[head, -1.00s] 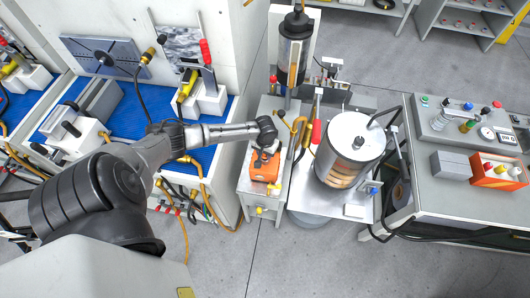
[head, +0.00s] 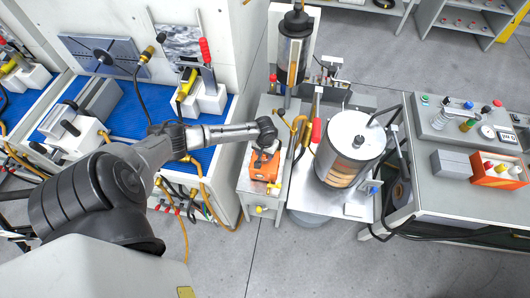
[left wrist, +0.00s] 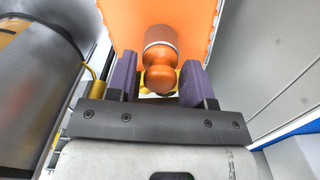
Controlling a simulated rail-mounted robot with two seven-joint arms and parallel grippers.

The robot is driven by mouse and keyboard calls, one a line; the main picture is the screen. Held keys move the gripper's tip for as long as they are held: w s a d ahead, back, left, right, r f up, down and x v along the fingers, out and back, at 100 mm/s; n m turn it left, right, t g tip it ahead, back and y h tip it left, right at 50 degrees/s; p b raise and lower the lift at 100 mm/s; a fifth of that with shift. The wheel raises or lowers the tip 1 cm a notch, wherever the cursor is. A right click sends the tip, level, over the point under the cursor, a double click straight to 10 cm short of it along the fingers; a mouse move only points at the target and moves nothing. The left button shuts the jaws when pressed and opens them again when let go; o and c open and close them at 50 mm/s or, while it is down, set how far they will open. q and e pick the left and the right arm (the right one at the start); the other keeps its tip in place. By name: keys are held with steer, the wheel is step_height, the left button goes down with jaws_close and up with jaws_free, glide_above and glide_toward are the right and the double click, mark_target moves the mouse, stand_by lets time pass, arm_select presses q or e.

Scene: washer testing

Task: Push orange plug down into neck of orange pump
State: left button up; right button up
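The orange pump (head: 262,168) stands on the narrow grey bench in the head view. Its orange body also fills the top of the left wrist view (left wrist: 125,22). The orange plug (left wrist: 160,77) has a rounded knob and points toward the wrist camera, in line with the pump's neck (left wrist: 160,38). How deep it sits in the neck is hard to tell. My left gripper (left wrist: 159,83) is at the plug, with one purple finger on each side. The fingers are apart, with a gap visible at least on the left. In the head view my wrist hides the plug. My right gripper is out of view.
A large metal cylinder tank (head: 352,150) stands right of the pump. A red-handled part (head: 316,130) and yellow hoses are close by. A blue-topped workbench (head: 130,108) is at left, and a grey control table (head: 440,205) at right.

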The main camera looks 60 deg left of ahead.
arm_select(q)
steer(key=o, duration=0.3)
step_height(320, 180, up, 14)
steer(key=p, duration=0.2)
stand_by(0.5)
steer(key=shift+f, duration=0.1)
stand_by(0.5)
